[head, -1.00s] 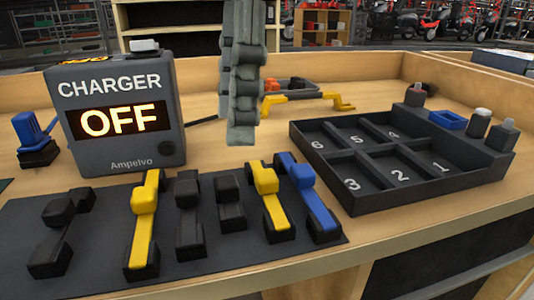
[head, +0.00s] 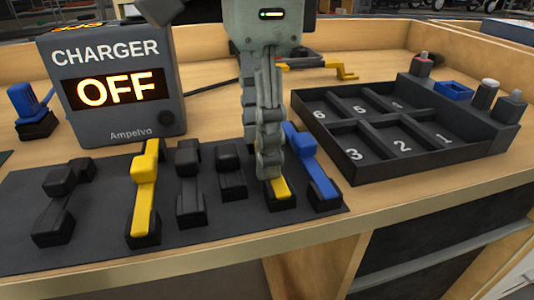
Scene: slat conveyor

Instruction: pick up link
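Several link-like pieces lie in a row on a dark mat (head: 95,213): a black one (head: 60,205), a yellow one (head: 144,195), two more black ones (head: 190,185) (head: 230,172), a second yellow one (head: 279,189) and a blue one (head: 315,174). The task does not say which is the link. My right gripper (head: 266,160) points down over the second yellow piece and hides its upper part. Its fingers overlap in this view, so I cannot tell their gap or whether they touch the piece. My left gripper is out of view.
A charger box (head: 158,125) reading OFF stands behind the mat on the left. A black tray (head: 352,174) with numbered, empty-looking compartments stands right of the blue piece. Small bottles (head: 484,95) and a blue holder (head: 453,91) line its right side.

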